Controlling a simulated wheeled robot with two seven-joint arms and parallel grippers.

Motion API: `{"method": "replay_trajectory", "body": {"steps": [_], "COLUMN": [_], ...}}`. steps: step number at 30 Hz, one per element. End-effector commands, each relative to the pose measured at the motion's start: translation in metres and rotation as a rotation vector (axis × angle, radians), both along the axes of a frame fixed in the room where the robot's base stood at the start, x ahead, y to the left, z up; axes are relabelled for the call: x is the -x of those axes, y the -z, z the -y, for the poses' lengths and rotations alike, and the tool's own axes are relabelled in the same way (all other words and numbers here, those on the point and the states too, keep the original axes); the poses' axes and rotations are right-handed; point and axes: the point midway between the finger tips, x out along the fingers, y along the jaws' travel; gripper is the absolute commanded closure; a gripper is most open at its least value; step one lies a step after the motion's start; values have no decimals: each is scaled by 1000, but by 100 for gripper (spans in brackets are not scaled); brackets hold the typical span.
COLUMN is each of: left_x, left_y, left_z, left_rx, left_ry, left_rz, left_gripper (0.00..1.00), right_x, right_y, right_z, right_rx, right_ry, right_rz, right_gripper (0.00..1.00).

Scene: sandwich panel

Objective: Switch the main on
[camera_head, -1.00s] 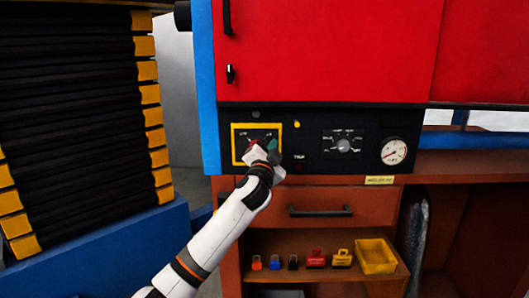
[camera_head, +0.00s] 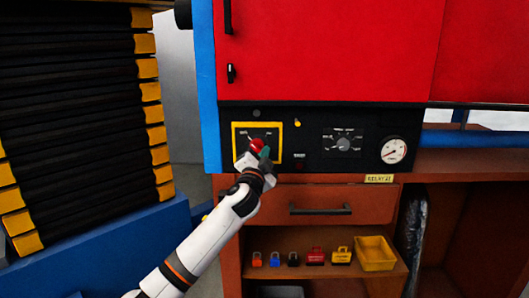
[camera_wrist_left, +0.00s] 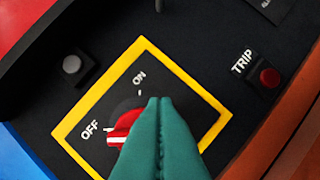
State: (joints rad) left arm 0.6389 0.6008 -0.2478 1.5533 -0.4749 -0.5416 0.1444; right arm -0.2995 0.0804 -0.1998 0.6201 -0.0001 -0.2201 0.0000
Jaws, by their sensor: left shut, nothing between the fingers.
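The main switch is a red knob (camera_head: 257,145) inside a yellow-framed plate (camera_head: 279,130) on the black panel. In the left wrist view the red knob (camera_wrist_left: 124,122) shows beside the OFF and ON labels, and its white mark lies on the OFF side. My left gripper (camera_head: 265,153) has green fingers pressed together with nothing between them. In the left wrist view the fingertips (camera_wrist_left: 160,101) overlap the knob's right part and hide it. I cannot tell whether they touch it. My right gripper is not in view.
A red TRIP button (camera_wrist_left: 269,77) sits right of the plate. A selector dial (camera_head: 344,144) and a gauge (camera_head: 394,151) are farther right. Below are a drawer handle (camera_head: 320,210) and a shelf with several padlocks and a yellow bin (camera_head: 375,253). A black-and-yellow stack (camera_head: 80,120) stands left.

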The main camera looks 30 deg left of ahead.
Motion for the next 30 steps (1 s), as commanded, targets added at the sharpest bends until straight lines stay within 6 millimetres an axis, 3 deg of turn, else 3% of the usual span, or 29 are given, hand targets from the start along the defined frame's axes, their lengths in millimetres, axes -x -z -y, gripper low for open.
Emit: {"method": "replay_trajectory", "body": {"steps": [30], "left_x": [1], "left_y": [3], "left_z": [-2], "left_rx": [-182], "left_ry": [1], "left_rz": [-114], "left_gripper": [100], "right_x": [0], "right_y": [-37], "right_z": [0], "right_rx": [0], "right_ry": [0], "right_rz": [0], "right_gripper": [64]}}
